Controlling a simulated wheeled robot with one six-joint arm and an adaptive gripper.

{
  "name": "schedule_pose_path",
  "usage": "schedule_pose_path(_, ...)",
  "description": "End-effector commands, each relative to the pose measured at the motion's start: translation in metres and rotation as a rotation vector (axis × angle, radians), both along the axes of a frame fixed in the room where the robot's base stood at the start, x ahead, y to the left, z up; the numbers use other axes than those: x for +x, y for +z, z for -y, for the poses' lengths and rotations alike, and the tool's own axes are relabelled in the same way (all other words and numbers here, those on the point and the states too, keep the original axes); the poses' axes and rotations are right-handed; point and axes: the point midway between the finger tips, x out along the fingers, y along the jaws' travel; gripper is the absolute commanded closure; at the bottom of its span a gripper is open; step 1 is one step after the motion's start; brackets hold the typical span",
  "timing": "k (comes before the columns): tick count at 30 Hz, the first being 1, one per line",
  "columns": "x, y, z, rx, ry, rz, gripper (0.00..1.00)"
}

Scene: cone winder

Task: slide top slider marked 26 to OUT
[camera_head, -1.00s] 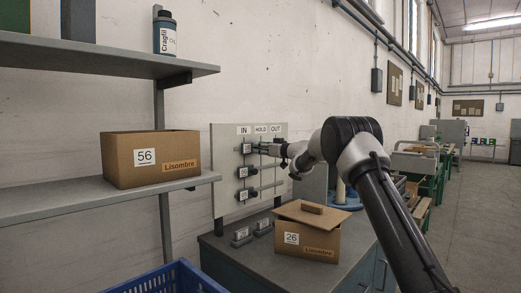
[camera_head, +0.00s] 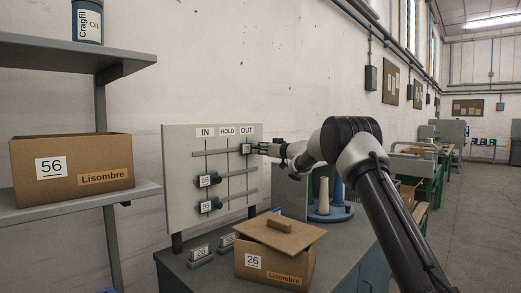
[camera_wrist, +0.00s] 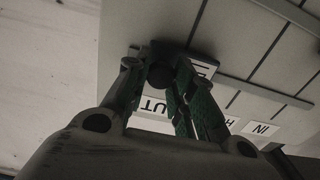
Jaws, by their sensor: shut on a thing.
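The board (camera_head: 181,152) carries three horizontal rails under the column labels IN, HOLD and OUT. The top slider (camera_head: 246,149) sits at the right end of its rail, under the OUT label (camera_head: 247,131); its number is too small to read. My gripper (camera_head: 257,149) reaches it from the right. In the wrist view my gripper (camera_wrist: 162,85) is shut on the slider's dark round knob (camera_wrist: 160,74). The slider's plate (camera_wrist: 204,67) shows partly behind the fingers. The middle slider (camera_head: 204,181) and bottom slider (camera_head: 206,206) stand under the IN label (camera_head: 205,132).
A carton marked 56 (camera_head: 71,177) is on the left shelf.

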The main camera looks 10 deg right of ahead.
Motion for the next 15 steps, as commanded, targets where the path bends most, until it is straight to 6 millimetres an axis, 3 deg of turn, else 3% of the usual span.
schedule_pose_path(6,0.0013,0.0018,0.0046,0.001,-0.009,0.002,1.00)
schedule_pose_path(7,0.0014,0.0019,0.0047,0.001,-0.010,0.002,0.74)
schedule_pose_path(10,0.0014,0.0019,0.0051,0.001,-0.010,0.002,0.55)
schedule_pose_path(15,0.0011,0.0015,0.0038,0.001,-0.008,0.002,0.53)
